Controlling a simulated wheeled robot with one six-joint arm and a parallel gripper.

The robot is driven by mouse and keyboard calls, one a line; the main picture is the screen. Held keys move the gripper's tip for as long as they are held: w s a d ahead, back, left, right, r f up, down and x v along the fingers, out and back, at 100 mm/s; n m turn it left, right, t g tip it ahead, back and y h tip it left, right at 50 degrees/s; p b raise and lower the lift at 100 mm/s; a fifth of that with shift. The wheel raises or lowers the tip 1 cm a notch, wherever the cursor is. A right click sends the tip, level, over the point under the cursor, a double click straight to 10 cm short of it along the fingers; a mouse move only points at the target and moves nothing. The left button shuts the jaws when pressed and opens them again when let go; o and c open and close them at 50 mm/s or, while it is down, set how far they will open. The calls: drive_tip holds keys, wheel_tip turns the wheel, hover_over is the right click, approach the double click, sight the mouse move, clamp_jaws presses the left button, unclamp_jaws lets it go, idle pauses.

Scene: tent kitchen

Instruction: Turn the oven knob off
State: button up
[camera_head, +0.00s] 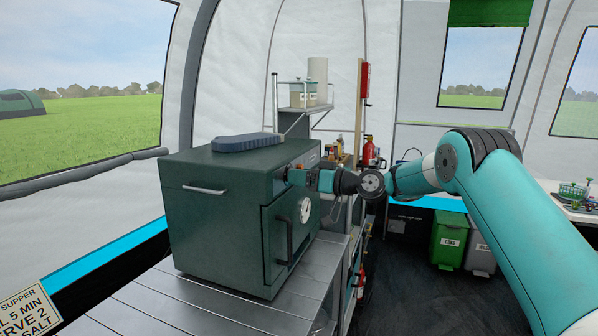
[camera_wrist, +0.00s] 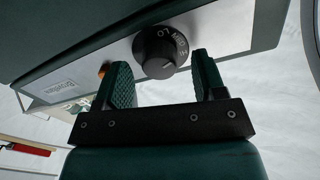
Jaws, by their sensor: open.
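The oven (camera_head: 220,210) is a dark green box on a slatted metal bench, with a door, a black handle (camera_head: 284,241) and a round white dial (camera_head: 305,210) on its front. In the wrist view the black knob (camera_wrist: 161,52) sits on a silver panel (camera_wrist: 215,30), with white lettering that includes LO. My gripper (camera_wrist: 160,80) is open there, one finger on each side below the knob, and grips nothing. Whether a finger touches the knob is unclear.
A blue-grey folded item (camera_head: 247,142) lies on the oven. Green (camera_head: 448,240) and grey bins stand on the floor at right. An orange light (camera_wrist: 102,70) is left of the knob.

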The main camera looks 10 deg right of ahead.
drive_tip(key=shift+w+a, duration=0.4)
drive_tip(key=shift+a, duration=0.15)
drive_tip(key=c, duration=0.9)
